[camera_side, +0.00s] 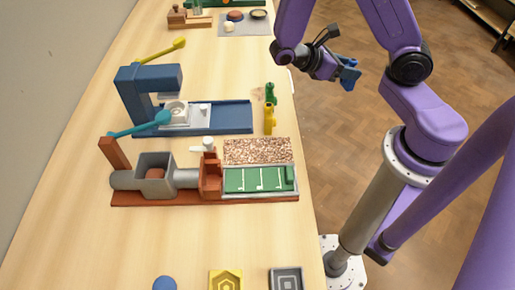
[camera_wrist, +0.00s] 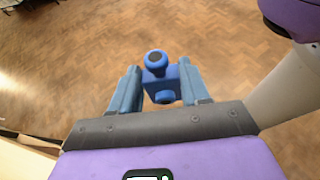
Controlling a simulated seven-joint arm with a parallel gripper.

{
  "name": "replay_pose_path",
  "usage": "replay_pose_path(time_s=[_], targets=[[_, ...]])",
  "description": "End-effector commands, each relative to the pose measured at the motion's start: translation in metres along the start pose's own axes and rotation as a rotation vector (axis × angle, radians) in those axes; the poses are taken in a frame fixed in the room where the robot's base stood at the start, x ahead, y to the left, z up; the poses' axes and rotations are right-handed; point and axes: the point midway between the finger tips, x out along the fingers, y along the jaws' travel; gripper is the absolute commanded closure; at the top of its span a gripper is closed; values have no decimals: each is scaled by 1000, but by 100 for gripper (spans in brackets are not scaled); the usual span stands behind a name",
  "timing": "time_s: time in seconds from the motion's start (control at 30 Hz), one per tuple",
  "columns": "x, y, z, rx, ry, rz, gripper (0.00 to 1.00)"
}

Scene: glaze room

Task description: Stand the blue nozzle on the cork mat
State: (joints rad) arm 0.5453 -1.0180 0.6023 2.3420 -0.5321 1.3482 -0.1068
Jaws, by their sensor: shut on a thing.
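The blue nozzle (camera_wrist: 158,73) is between the two blue fingers of my gripper (camera_wrist: 165,90) in the wrist view, with a round dark-centred end facing the camera. In the side view, my gripper (camera_side: 349,73) is out over the floor, right of the table edge; the nozzle is hard to tell from the fingers there. A brown-and-white speckled rectangle (camera_side: 257,151), which looks like the cork mat, lies flat on the table at the right edge. It is bare and well apart from my gripper.
A green nozzle (camera_side: 270,92) and a yellow nozzle (camera_side: 269,119) stand behind the mat, with a small tan patch (camera_side: 257,94) nearby. A blue machine (camera_side: 152,88) stands back left. A red-brown machine with a green bed (camera_side: 258,180) is directly in front of the mat.

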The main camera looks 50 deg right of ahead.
Motion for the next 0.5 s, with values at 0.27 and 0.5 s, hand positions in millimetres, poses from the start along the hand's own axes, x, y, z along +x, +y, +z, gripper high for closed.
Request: replay_pose_path(time_s=[0.27,0.5], targets=[[-11,-64,-11,212,0,-511,85],[-50,-107,-23,388,0,-937,85]])
